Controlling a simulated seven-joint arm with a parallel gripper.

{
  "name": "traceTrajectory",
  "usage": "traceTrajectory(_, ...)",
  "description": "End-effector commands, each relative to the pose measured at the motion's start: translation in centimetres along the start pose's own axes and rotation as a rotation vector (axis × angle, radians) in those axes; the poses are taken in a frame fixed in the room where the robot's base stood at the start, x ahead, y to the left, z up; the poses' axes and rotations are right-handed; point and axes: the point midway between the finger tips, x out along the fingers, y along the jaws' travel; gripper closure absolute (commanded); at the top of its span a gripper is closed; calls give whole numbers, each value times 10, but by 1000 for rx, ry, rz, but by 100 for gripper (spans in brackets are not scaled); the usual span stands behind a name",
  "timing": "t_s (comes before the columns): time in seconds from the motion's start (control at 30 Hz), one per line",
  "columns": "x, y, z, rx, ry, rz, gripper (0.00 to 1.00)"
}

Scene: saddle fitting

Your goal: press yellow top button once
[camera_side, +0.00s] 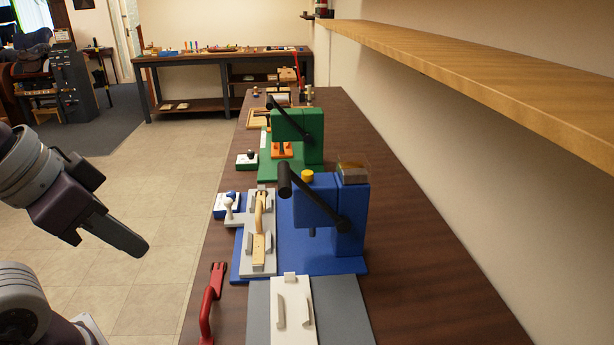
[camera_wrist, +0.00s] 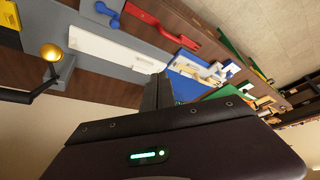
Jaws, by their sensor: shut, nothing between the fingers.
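A yellow round button (camera_side: 307,175) sits on top of the blue press (camera_side: 350,225), beside its black lever (camera_side: 312,197), in the side view. In the wrist view, another yellow dome (camera_wrist: 51,53) shows on a grey press at the left, next to a black lever (camera_wrist: 38,88). Whether it is lit or only shiny I cannot tell. My gripper (camera_side: 138,248) is shut and empty, at the left in the side view, over the floor and apart from the bench. Its fingers (camera_wrist: 160,88) also show in the wrist view, touching nothing.
A green press (camera_side: 300,130) stands farther along the bench. A red handle (camera_side: 212,300) and a white plate (camera_side: 292,310) on a grey base are nearer. A wooden shelf (camera_side: 480,75) overhangs the bench's right side. The floor (camera_side: 150,180) left of the bench is clear.

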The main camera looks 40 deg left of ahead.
Motion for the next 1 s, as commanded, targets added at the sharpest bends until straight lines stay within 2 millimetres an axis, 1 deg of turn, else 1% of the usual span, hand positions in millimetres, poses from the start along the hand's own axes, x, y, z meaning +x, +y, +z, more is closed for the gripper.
traceTrajectory(0.27,0,0,-1,-3,1,0,100)
traceTrajectory(0.37,0,1,-18,-32,12,4,100)
traceTrajectory(0.47,1,3,-57,-102,39,15,100)
traceTrajectory(0.5,2,4,-77,-138,54,21,100)
traceTrajectory(0.57,7,5,-107,-195,76,31,100)
traceTrajectory(0.6,10,6,-127,-233,92,39,100)
traceTrajectory(0.67,17,5,-156,-290,114,50,100)
traceTrajectory(0.7,22,5,-176,-329,129,58,100)
traceTrajectory(0.77,32,4,-204,-386,151,71,100)
traceTrajectory(0.8,39,3,-223,-425,166,80,100)
traceTrajectory(0.87,52,1,-250,-484,187,93,100)
traceTrajectory(0.9,60,0,-267,-523,202,102,100)
traceTrajectory(1.0,81,-5,-303,-609,233,123,100)
